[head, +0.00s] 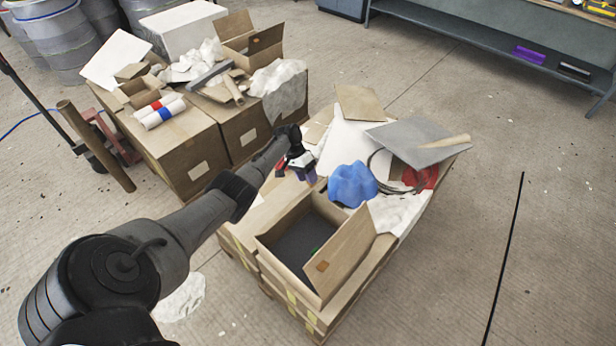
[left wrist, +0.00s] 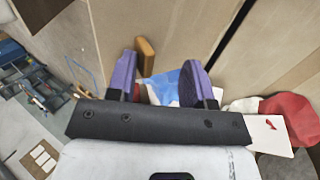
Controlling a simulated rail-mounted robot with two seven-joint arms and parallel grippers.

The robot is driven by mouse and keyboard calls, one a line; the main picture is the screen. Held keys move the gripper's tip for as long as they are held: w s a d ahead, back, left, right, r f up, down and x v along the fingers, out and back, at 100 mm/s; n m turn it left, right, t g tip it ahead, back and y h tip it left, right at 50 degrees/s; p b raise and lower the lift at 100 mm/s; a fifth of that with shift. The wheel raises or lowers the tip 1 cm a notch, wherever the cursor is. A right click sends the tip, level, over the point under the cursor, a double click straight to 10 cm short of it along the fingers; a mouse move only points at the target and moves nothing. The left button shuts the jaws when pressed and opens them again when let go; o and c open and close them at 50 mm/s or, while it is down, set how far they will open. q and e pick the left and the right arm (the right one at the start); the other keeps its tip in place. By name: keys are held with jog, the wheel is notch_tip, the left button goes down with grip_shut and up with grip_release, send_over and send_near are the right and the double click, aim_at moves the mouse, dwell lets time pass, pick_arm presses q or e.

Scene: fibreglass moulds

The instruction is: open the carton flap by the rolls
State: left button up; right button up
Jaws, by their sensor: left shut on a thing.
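My left gripper (head: 300,168) is over the pallet, to the left of a blue lump and beyond the open front carton. In the left wrist view, a tan tab (left wrist: 146,56) lies between its purple fingers (left wrist: 160,82), close to the left one; the exact contact is hard to see. Red- and blue-banded rolls (head: 158,110) lie on a carton at the back left. A small carton (head: 137,94) with raised flaps stands just behind them. Another carton (head: 232,42) farther back has a raised flap (head: 266,38) with a tab. My right gripper is not in view.
The front carton (head: 268,252) stands open, its right flap (head: 345,255) raised. The blue lump (head: 352,184), a grey sheet (head: 415,143) and white cloth crowd the pallet. The floor at right is mostly clear.

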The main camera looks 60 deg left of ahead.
pick_arm(q)
jog(key=shift+s+f, duration=0.1)
jog(key=shift+f, duration=0.05)
jog(key=shift+a+r, duration=0.1)
jog(key=shift+r, duration=0.15)
jog(key=p+v, duration=0.2)
jog(key=v, duration=1.1)
jog(key=shift+r, duration=0.25)
